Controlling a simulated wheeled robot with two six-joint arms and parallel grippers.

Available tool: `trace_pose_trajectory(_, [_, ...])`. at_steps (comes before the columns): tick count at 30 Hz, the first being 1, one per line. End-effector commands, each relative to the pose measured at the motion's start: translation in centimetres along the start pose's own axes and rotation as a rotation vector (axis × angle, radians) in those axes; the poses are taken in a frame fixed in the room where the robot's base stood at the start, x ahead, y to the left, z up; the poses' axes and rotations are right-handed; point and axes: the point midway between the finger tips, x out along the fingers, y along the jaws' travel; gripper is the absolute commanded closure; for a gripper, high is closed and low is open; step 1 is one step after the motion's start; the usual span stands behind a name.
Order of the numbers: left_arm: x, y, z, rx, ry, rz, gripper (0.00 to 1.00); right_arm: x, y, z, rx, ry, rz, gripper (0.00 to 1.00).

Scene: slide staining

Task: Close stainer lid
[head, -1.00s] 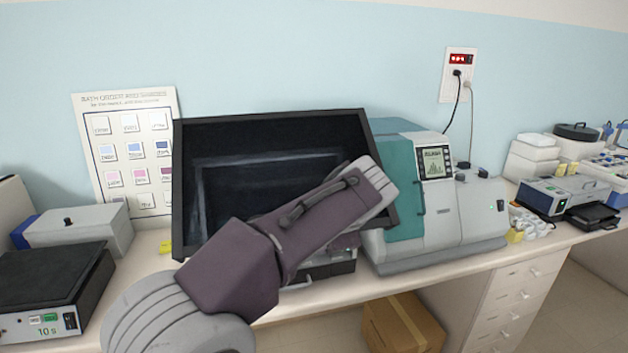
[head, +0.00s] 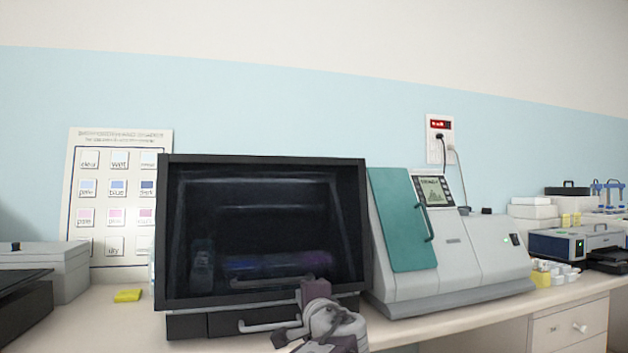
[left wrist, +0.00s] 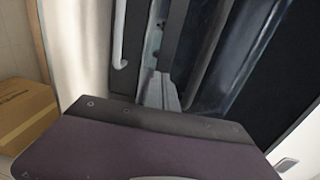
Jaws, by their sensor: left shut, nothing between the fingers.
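The stainer's lid (head: 168,230) is a black frame around a dark glass panel, standing up facing me in the head view. Faint blue and purple shapes show in the glass; I cannot tell whether they are reflections or things behind it. The stainer's dark base (head: 188,325) shows below, with a pale bar handle on its front. My left gripper (head: 284,338) is low in front of the base, by the handle, shut and empty. In the left wrist view its grey fingertips (left wrist: 158,90) lie close to dark panels; contact is unclear. My right gripper is not in view.
A grey and teal machine (head: 460,260) stands close on the right of the stainer. On the left are a grey box (head: 50,268), a yellow block (head: 128,295) and a chart (head: 115,200) against the wall. A cardboard box (left wrist: 25,120) shows in the left wrist view.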

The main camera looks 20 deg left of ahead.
Motion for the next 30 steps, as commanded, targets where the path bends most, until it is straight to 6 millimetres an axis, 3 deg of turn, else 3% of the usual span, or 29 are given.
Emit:
trace_pose_trajectory(1, [1.0, 2.0, 0.0, 0.000, -0.001, -0.023, 1.00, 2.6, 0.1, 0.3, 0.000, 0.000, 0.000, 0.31])
trace_pose_trajectory(9, [4.2, 3.2, 0.0, -0.001, -0.001, -0.119, 1.00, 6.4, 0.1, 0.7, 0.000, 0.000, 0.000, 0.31])
trace_pose_trajectory(15, [5.1, 3.2, 0.0, -0.001, -0.001, -0.150, 1.00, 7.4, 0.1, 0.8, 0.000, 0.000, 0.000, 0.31])
trace_pose_trajectory(30, [5.4, 3.1, 0.1, 0.001, -0.002, -0.155, 1.00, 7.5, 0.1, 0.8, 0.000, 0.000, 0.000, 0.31])
